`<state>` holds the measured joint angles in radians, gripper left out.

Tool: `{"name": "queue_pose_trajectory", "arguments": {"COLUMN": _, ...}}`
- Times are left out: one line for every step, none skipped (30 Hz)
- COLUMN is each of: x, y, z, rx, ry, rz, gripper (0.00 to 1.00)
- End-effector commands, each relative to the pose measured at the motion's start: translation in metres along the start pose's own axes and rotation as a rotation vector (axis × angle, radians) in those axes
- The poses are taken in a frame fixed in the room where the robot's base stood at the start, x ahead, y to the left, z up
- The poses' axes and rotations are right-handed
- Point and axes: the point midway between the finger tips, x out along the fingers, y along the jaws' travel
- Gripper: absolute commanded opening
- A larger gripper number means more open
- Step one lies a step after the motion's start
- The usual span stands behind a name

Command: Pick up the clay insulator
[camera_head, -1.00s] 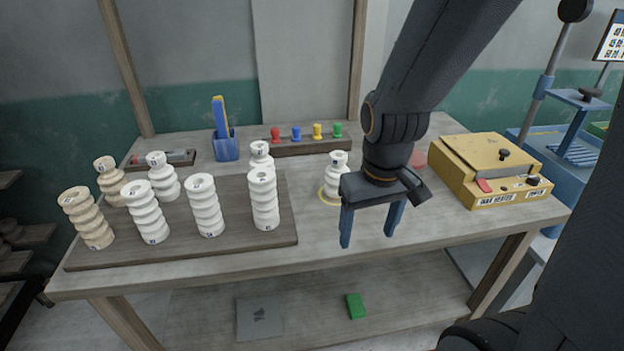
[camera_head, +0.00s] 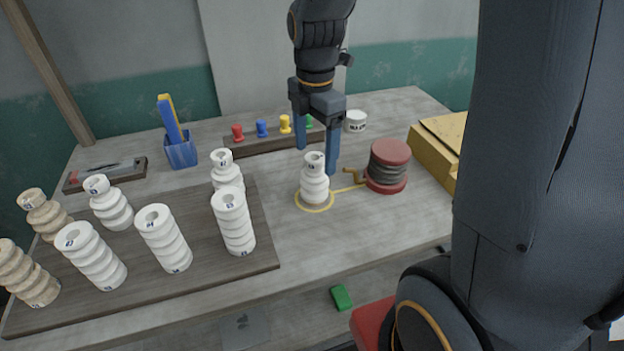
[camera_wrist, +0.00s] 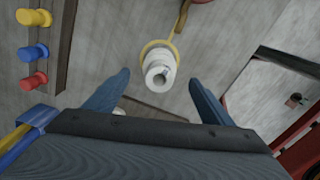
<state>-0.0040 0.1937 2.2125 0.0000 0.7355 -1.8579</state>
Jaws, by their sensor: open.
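A white ribbed clay insulator (camera_head: 315,182) stands upright alone inside a yellow ring (camera_head: 314,203) on the table. My gripper (camera_head: 316,160) is open and empty, just behind and above this insulator in the head view. In the wrist view the insulator (camera_wrist: 159,70) shows from above, ahead of and between the two fingertips, apart from both. Several more white insulators (camera_head: 165,240) and two tan ones (camera_head: 25,275) stand on a dark board (camera_head: 200,270) at the left.
A red-ended spool (camera_head: 388,165) stands right of the ring, joined to it by a yellow line. Coloured pegs (camera_head: 262,128), a blue holder (camera_head: 181,152) and a white jar (camera_head: 356,121) are at the back. A yellow box (camera_head: 440,150) is at the right.

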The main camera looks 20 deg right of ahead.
Motion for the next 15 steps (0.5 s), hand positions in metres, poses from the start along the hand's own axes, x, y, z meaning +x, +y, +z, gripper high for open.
{"name": "queue_pose_trajectory", "arguments": {"x": 0.004, "y": 0.0, "z": -0.001, "rx": -0.006, "ry": 0.001, "rz": -0.002, "gripper": 0.76}}
{"name": "queue_pose_trajectory", "arguments": {"x": 0.007, "y": 0.0, "z": -0.001, "rx": -0.007, "ry": 0.001, "rz": -0.002, "gripper": 0.76}}
{"name": "queue_pose_trajectory", "arguments": {"x": 0.011, "y": 0.0, "z": -0.001, "rx": -0.008, "ry": 0.001, "rz": -0.003, "gripper": 0.76}}
{"name": "queue_pose_trajectory", "arguments": {"x": 0.014, "y": 0.0, "z": -0.002, "rx": -0.008, "ry": 0.001, "rz": -0.004, "gripper": 0.76}}
{"name": "queue_pose_trajectory", "arguments": {"x": 0.017, "y": 0.0, "z": -0.002, "rx": -0.007, "ry": 0.001, "rz": -0.004, "gripper": 0.76}}
{"name": "queue_pose_trajectory", "arguments": {"x": 0.02, "y": 0.0, "z": -0.002, "rx": -0.007, "ry": 0.001, "rz": -0.003, "gripper": 0.76}}
{"name": "queue_pose_trajectory", "arguments": {"x": 0.023, "y": 0.0, "z": -0.001, "rx": -0.007, "ry": 0.001, "rz": -0.003, "gripper": 0.76}}
{"name": "queue_pose_trajectory", "arguments": {"x": 0.025, "y": 0.0, "z": -0.001, "rx": -0.006, "ry": 0.001, "rz": -0.003, "gripper": 0.76}}
{"name": "queue_pose_trajectory", "arguments": {"x": 0.027, "y": 0.0, "z": -0.001, "rx": -0.006, "ry": 0.001, "rz": -0.002, "gripper": 0.76}}
{"name": "queue_pose_trajectory", "arguments": {"x": 0.029, "y": 0.0, "z": -0.001, "rx": -0.005, "ry": 0.001, "rz": -0.002, "gripper": 0.76}}
{"name": "queue_pose_trajectory", "arguments": {"x": 0.032, "y": -0.001, "z": -0.001, "rx": -0.005, "ry": 0.001, "rz": -0.003, "gripper": 0.76}}
{"name": "queue_pose_trajectory", "arguments": {"x": 0.036, "y": -0.001, "z": 0.0, "rx": -0.004, "ry": 0.001, "rz": -0.004, "gripper": 0.76}}
{"name": "queue_pose_trajectory", "arguments": {"x": 0.04, "y": -0.001, "z": 0.0, "rx": -0.004, "ry": 0.001, "rz": -0.004, "gripper": 0.76}}
{"name": "queue_pose_trajectory", "arguments": {"x": 0.043, "y": -0.001, "z": 0.0, "rx": -0.003, "ry": 0.001, "rz": -0.005, "gripper": 0.76}}
{"name": "queue_pose_trajectory", "arguments": {"x": 0.048, "y": -0.001, "z": 0.001, "rx": -0.003, "ry": 0.001, "rz": -0.004, "gripper": 0.76}}
